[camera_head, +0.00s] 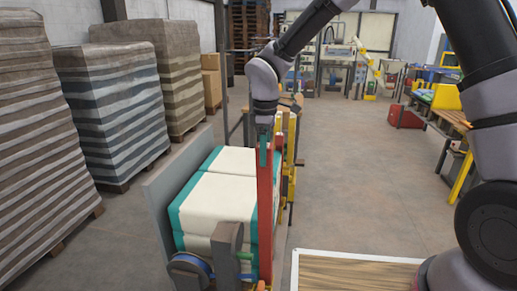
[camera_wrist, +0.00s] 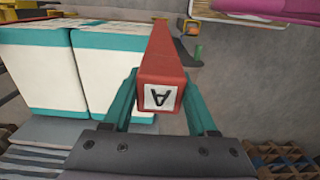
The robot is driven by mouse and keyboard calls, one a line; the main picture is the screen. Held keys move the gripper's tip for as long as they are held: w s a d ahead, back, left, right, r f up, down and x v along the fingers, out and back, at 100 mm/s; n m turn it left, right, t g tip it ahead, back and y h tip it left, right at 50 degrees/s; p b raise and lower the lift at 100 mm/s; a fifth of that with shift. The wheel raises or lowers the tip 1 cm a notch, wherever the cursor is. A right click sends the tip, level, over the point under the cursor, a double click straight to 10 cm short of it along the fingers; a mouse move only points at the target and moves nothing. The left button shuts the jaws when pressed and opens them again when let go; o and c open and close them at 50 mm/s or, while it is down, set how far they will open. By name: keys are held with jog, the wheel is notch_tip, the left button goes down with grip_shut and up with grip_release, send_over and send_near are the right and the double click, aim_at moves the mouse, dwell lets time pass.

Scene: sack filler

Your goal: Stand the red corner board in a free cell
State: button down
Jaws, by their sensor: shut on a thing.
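The red corner board (camera_head: 265,215) stands long and upright in the head view, in front of the right side of the white and teal sacks. My gripper (camera_head: 264,148) is shut on its upper end, with the arm reaching down from above. I cannot clearly make out any free cell.
White sacks with teal ends (camera_head: 217,200) are stacked beside the board, against a grey panel (camera_head: 170,185). Yellow framework (camera_head: 291,150) is behind.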

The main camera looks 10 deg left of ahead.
jog(key=shift+w+a, duration=0.3)
jog(key=shift+w, duration=0.1)
jog(key=d, duration=2.2)
jog(key=shift+s+d, duration=0.15)
jog(key=shift+s, duration=0.25)
